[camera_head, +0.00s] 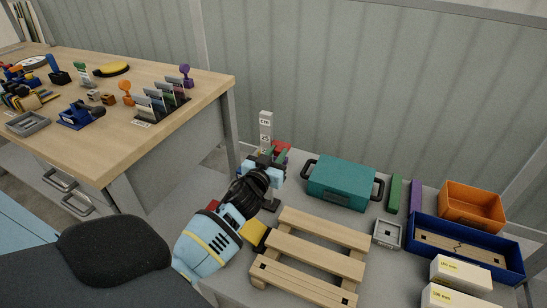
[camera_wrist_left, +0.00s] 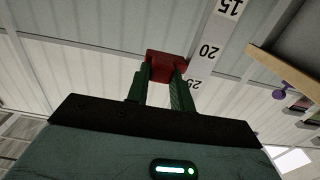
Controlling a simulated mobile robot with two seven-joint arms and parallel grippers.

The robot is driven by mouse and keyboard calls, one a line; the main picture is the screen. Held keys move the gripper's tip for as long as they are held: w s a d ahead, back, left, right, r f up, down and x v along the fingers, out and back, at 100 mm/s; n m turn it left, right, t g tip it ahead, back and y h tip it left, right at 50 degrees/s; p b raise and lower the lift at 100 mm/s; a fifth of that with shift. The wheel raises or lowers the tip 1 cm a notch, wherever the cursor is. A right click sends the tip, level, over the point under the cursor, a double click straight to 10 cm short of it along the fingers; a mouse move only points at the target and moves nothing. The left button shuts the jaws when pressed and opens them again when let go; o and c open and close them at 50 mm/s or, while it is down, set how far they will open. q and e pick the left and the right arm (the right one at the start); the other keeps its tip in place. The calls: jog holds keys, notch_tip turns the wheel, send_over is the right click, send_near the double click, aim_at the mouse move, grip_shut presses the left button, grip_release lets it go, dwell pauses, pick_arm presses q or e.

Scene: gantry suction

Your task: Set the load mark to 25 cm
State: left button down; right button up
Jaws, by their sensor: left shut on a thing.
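A white upright scale post (camera_head: 265,128) marked "cm" and "25" stands at the back left of the grey surface. A red block, the load mark (camera_head: 284,146), is beside the post. My left gripper (camera_head: 276,155) is shut on it. In the left wrist view the red mark (camera_wrist_left: 166,64) sits between the two green fingers (camera_wrist_left: 160,84). The scale (camera_wrist_left: 207,50) there shows 15, 20 and 25. The red mark is beside the strip, around the 20 to 25 stretch. The exact reading cannot be told. My right gripper is not in view.
A teal case (camera_head: 342,180) stands right of the gripper, and a wooden pallet (camera_head: 312,240) lies in front. A blue tray (camera_head: 470,232) and an orange bin (camera_head: 472,198) are at right. A wooden workbench (camera_head: 130,75) with tools stands at left.

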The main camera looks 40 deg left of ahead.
pick_arm(q)
notch_tip(320, 180, up, 3)
jog(key=shift+f+p, duration=0.15)
jog(key=shift+p, duration=0.6)
jog(key=c, duration=1.2)
grip_release()
jog(key=v, duration=0.7)
jog(key=shift+s, duration=0.4)
